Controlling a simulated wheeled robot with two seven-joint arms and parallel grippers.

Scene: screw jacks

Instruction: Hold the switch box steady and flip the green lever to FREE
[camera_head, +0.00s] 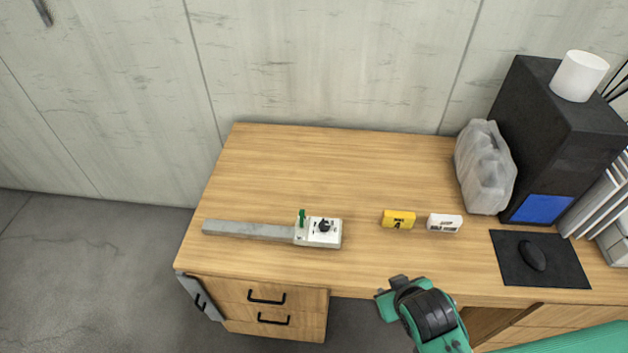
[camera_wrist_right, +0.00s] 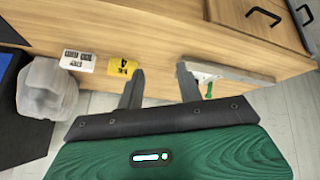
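The white switch box (camera_head: 333,234) sits on the wooden desk, at the right end of a long grey bar (camera_head: 245,230). The green lever (camera_head: 302,215) stands up at the box's left back part, beside a black knob (camera_head: 324,226). My right gripper (camera_head: 392,290) is at the desk's front edge, right of the box and apart from it. In the right wrist view the right gripper (camera_wrist_right: 160,82) is open with nothing between its fingers. That view shows the green lever (camera_wrist_right: 209,90) too; one finger partly hides the box. Lever label is too small to read. My left gripper is not in view.
A yellow block (camera_head: 398,220) marked 4 and a white labelled block (camera_head: 444,223) stand right of the box. The desk behind the box is clear.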

